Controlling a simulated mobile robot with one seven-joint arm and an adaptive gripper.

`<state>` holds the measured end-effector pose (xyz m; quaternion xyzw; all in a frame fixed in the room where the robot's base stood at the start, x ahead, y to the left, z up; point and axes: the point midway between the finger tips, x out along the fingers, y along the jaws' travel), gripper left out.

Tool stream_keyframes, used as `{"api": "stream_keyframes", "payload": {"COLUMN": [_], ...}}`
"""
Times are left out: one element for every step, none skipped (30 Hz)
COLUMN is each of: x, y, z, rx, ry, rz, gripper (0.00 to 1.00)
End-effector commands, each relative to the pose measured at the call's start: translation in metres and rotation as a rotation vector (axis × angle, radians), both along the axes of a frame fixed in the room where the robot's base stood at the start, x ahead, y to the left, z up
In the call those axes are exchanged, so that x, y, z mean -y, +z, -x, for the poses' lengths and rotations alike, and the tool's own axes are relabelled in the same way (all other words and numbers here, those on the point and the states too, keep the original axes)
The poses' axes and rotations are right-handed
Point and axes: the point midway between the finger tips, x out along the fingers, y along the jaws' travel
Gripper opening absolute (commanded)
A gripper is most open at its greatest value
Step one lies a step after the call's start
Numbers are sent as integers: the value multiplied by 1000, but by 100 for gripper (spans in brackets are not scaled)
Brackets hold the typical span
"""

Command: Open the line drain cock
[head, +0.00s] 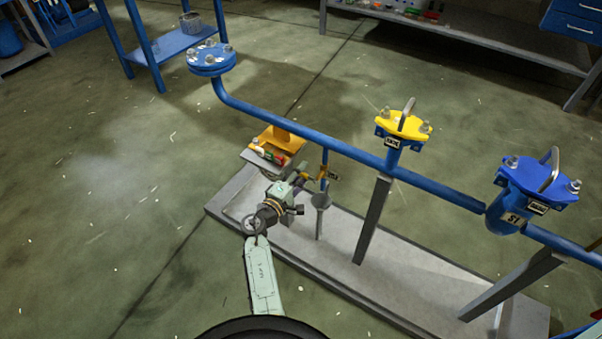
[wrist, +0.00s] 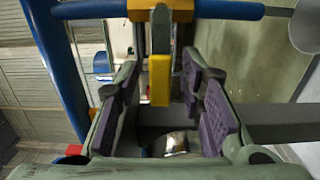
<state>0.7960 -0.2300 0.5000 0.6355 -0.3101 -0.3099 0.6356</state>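The drain cock (head: 328,173) is a small yellow fitting on a thin blue branch that drops from the main blue pipe, with a dark tag beside it. In the wrist view the cock's yellow lever (wrist: 159,82) points down the picture from its yellow body on the blue branch (wrist: 225,10). My gripper (head: 304,180) is beside the branch, left of the cock. In the wrist view my gripper (wrist: 160,95) is open, its purple pads on either side of the lever with a visible gap on each side. A grey funnel (head: 321,201) stands below the branch end; it also shows in the wrist view (wrist: 306,27).
The main blue pipe (head: 300,132) runs above the grey base (head: 335,275). A yellow-capped fitting (head: 403,124) and a blue strainer (head: 525,195) stand to the right on slanted grey supports. Open floor lies to the left.

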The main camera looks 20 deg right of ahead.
Motion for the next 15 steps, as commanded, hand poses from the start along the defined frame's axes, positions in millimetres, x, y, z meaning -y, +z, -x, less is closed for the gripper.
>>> {"api": "stream_keyframes", "payload": {"x": [0,0,0,0,0,0,0,0,0,0,0,0,0,0,0], "y": [0,0,0,0,0,0,0,0,0,0,0,0,0,0,0], "z": [0,0,0,0,0,0,0,0,0,0,0,0,0,0,0], "rx": [0,0,0,0,0,0,0,0,0,0,0,0,0,0,0], "ry": [0,0,0,0,0,0,0,0,0,0,0,0,0,0,0], "rz": [0,0,0,0,0,0,0,0,0,0,0,0,0,0,0], "gripper": [35,35,35,35,33,30,28,26,24,22,20,17,15,13,10]}}
